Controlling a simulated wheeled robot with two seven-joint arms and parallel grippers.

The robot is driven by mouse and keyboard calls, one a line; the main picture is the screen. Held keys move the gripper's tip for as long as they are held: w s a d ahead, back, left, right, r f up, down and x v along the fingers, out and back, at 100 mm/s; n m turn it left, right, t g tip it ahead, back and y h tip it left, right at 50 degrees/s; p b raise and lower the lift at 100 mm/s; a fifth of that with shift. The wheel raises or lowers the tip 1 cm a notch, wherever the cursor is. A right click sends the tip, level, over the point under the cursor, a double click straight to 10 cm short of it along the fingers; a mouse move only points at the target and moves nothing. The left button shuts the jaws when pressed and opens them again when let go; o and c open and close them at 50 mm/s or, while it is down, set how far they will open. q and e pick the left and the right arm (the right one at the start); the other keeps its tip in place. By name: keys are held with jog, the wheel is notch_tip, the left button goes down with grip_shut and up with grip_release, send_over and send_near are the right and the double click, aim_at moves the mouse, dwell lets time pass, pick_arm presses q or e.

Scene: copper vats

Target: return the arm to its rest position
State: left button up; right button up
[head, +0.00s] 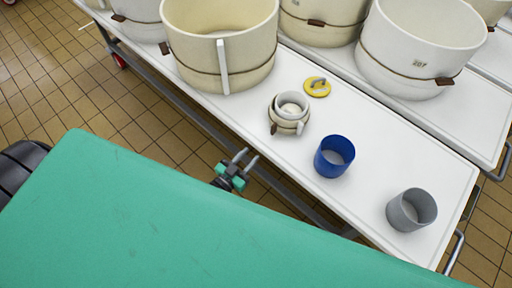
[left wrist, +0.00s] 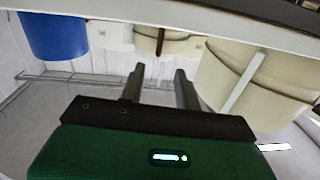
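My left gripper (head: 246,160) is at the near edge of the white table (head: 345,213) in the head view, with nothing in its grasp. Its two fingers stand apart with a clear gap in the left wrist view (left wrist: 158,84). Most of the left arm behind it is hidden in the head view. My right gripper is in neither view.
On the table are a blue cup (head: 334,157), a grey cup (head: 411,210), small nested cream pots (head: 289,113), a yellow ring-like piece (head: 317,87) and a large cream vat (head: 222,45). More vats (head: 421,48) stand behind. Tiled floor (head: 60,80) is open at left.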

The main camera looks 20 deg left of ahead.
pick_arm(q)
jog(key=shift+s+a, duration=0.2)
jog(key=shift+s, duration=0.45)
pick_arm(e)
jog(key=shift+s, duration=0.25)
